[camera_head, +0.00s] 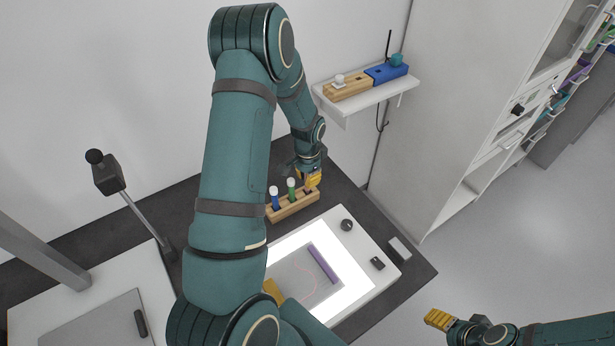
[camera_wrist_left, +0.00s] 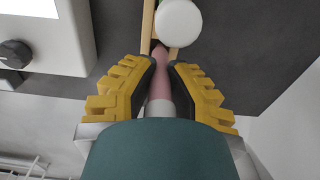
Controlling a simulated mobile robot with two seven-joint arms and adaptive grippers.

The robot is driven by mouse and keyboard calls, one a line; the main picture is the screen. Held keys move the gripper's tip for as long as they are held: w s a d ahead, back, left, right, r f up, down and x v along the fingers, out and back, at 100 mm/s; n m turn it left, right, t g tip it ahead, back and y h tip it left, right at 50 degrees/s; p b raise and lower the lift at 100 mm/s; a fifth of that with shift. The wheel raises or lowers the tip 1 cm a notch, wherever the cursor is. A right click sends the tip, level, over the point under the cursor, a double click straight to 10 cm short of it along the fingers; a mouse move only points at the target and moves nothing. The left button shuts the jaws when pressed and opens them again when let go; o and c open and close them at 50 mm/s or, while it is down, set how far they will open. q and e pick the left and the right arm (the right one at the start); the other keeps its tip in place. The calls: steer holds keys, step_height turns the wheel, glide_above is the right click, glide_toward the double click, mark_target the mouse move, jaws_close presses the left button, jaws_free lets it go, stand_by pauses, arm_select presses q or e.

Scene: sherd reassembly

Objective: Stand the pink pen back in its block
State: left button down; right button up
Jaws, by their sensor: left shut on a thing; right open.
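The wooden pen block (camera_head: 293,207) stands on the dark table behind the light panel. It holds a blue pen (camera_head: 274,198) and a green pen (camera_head: 291,189), both upright with white caps. My left gripper (camera_head: 313,181) is over the block's right end. In the left wrist view its yellow fingers (camera_wrist_left: 162,85) are shut on the pink pen (camera_wrist_left: 160,80), whose far end points to the block (camera_wrist_left: 147,25). I cannot tell whether that end is inside a hole. A white cap (camera_wrist_left: 178,22) stands close by. My right gripper (camera_head: 438,320) is open and empty at the lower right.
The lit white panel (camera_head: 376,263) lies in front of the block, with a purple bar (camera_head: 323,263) and a black knob (camera_head: 346,225) on it. A wall shelf (camera_head: 345,107) with a wooden block and a blue block is behind. A white cabinet (camera_head: 470,110) stands right.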

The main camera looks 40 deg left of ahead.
arm_select(q)
steer(key=shift+f+b, duration=0.7)
steer(key=shift+f, duration=0.2)
stand_by(0.5)
steer(key=shift+c, duration=1.7)
jaws_free()
steer(key=shift+r, duration=0.15)
steer(key=shift+r+p, duration=2.3)
steer(key=shift+r, duration=1.1)
